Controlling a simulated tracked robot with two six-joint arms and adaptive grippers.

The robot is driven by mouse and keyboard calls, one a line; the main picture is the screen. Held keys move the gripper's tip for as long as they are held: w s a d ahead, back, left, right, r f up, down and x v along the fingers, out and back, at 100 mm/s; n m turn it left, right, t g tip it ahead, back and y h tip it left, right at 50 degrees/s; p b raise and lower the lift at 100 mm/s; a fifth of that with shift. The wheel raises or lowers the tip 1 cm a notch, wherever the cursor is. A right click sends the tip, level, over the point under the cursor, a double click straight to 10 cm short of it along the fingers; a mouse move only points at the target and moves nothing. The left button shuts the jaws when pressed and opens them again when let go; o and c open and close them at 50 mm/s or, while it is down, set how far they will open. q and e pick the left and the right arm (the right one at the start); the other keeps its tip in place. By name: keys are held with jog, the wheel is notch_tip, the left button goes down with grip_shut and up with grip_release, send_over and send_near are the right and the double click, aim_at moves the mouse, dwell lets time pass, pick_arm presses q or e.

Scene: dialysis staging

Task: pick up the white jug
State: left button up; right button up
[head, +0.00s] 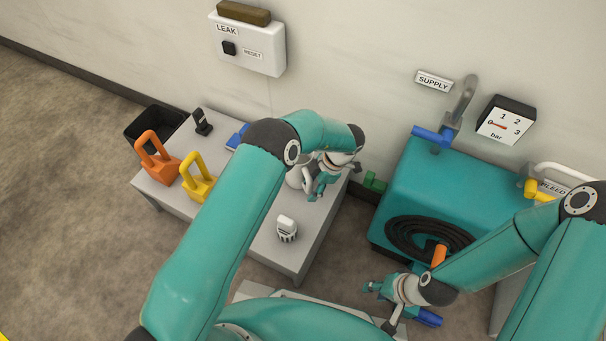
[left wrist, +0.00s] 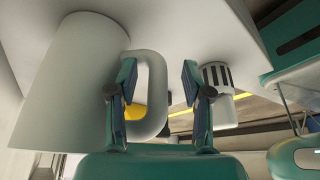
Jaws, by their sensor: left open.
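The white jug (left wrist: 70,80) fills the left side of the left wrist view, with its loop handle (left wrist: 159,90) facing my gripper. In the head view the jug (head: 295,178) is mostly hidden behind my left arm, on the grey table. My left gripper (head: 322,186) is open beside it. In the left wrist view the outer bar of the handle shows between the two fingers (left wrist: 160,82); I cannot tell whether they touch it. My right gripper (head: 382,305) is low beside the teal machine, and its jaws are unclear.
On the grey table (head: 262,255) stand a white ribbed-top container (head: 286,230), a yellow-handled piece (head: 198,180), an orange one (head: 157,158), a black device (head: 202,122) and a blue item (head: 236,137). The teal machine (head: 440,185) with a coiled black hose (head: 425,238) stands right.

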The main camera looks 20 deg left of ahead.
pick_arm(q)
grip_shut()
jog(key=shift+r, duration=0.25)
dwell(0.5)
